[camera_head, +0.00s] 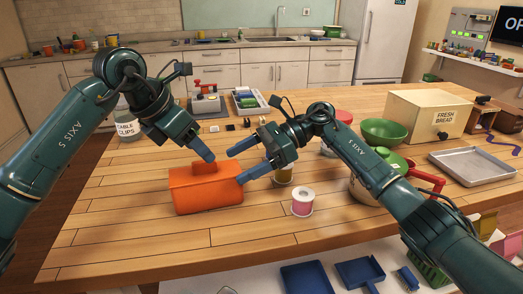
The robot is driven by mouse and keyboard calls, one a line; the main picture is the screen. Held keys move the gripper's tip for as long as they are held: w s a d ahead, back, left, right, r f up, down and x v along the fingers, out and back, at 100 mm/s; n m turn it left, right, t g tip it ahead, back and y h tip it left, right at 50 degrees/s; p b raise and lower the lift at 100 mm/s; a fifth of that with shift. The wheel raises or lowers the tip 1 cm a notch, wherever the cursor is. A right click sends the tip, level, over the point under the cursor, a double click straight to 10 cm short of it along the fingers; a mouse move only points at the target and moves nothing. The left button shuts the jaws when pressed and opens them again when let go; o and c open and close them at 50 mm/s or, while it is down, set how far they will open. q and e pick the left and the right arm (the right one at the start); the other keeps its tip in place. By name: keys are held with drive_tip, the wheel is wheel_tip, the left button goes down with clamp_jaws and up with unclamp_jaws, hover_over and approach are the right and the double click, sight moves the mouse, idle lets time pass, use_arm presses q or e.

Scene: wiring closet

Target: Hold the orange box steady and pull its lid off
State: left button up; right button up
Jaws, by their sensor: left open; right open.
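The orange box (203,197) sits on the wooden table, left of the middle. A raised orange handle (203,168) stands on its lid, and the lid appears to be on the box. My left gripper (209,158) is open just above the handle, its blue fingers pointing down; only one finger shows clearly, and whether it touches the handle I cannot tell. My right gripper (234,168) is open at the box's right end, one blue finger behind and the other near the front right corner. Nothing shows held in either gripper.
A green bowl (384,133), a pot with a green lid, a bread box (430,114) and a metal tray (472,165) fill the right side. The table's front left is clear.

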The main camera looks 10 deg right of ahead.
sight(225, 170)
drive_tip(key=x, duration=0.6)
drive_tip(key=shift+a, duration=0.25)
drive_tip(key=shift+c, duration=0.5)
drive_tip(key=c, duration=1)
drive_tip(key=shift+f, duration=0.3)
drive_tip(key=o, duration=0.5)
drive_tip(key=shift+c, duration=0.2)
drive_tip(key=c, duration=0.5)
